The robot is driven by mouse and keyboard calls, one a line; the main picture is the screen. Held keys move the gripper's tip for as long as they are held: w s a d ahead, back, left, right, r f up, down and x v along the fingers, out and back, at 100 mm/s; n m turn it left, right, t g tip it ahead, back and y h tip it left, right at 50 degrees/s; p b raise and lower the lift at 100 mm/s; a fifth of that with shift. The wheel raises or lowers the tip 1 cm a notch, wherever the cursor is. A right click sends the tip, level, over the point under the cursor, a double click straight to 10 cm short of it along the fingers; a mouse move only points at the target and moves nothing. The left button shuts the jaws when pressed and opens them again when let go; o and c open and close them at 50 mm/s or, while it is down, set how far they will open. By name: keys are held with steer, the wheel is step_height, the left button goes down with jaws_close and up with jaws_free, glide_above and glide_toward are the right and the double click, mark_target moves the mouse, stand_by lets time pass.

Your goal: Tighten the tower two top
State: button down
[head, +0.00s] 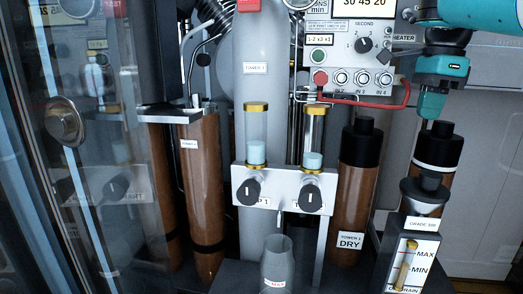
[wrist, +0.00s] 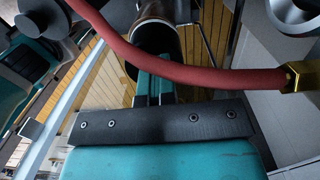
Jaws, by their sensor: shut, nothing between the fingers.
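A brown column (head: 350,195) with a black cap (head: 360,143) stands right of centre in the head view; its label says DRY, and the tower number is too small to read surely. To its right is a second black top (head: 440,150) with a white band. My teal gripper (head: 431,108) points down just above this banded top; I cannot tell if they touch. In the wrist view my gripper's fingers (wrist: 153,90) are together and empty. I cannot tell which top is tower two's.
A red hose (wrist: 190,72) crosses close to the wrist camera; a red hose (head: 400,101) also runs below the control panel (head: 350,55). A funnel and MAX/MIN gauge (head: 411,258) stand below my gripper. Two black knobs (head: 248,192) (head: 312,195) are at centre.

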steer(key=shift+w+f, duration=0.2)
steer(key=shift+f, duration=0.4)
steer(key=shift+w+a, duration=0.1)
steer(key=shift+a+r+p, duration=0.1)
steer(key=shift+r+p, duration=0.2)
steer(key=shift+p, duration=0.15)
steer(key=r+p, duration=0.2)
steer(key=r, duration=0.1)
steer(key=r+p, duration=0.2)
steer(key=p, duration=0.1)
steer(key=shift+w+r+p, duration=0.2)
steer(key=shift+r+p, duration=0.15)
steer(key=shift+r, duration=0.05)
